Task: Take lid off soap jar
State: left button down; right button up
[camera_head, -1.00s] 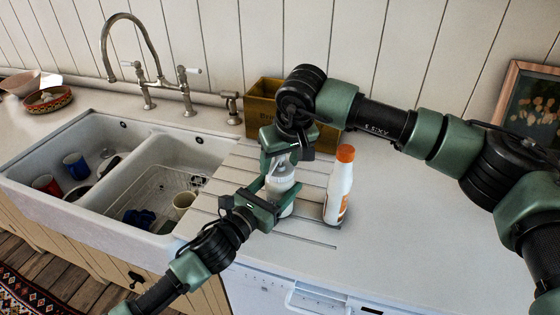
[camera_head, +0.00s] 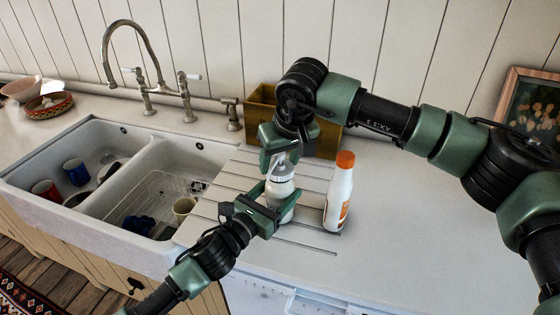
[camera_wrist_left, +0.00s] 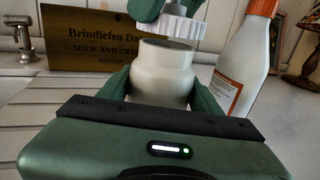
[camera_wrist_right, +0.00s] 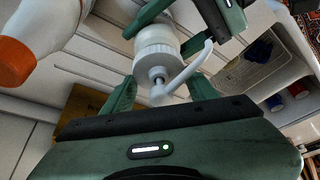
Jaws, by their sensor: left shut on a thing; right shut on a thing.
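The white soap jar (camera_head: 281,188) stands on the grooved drainboard right of the sink. My left gripper (camera_head: 270,199) is shut around its body, and the jar's open neck shows in the left wrist view (camera_wrist_left: 167,52). The white ribbed lid (camera_wrist_left: 178,22) with its pump is just above the neck, with a visible gap between them. My right gripper (camera_head: 281,150) comes from above and is shut on the lid's pump. The lid and bent spout (camera_wrist_right: 158,62) show in the right wrist view.
A white bottle with an orange cap (camera_head: 340,190) stands close right of the jar. A wooden box (camera_head: 262,105) is behind. The double sink (camera_head: 150,165) with cups is at left. Counter at right is clear.

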jog(key=shift+r, duration=2.05)
pick_arm(q)
jog(key=shift+c, duration=1.2)
grip_release()
pick_arm(e)
jog(key=shift+f, duration=0.1)
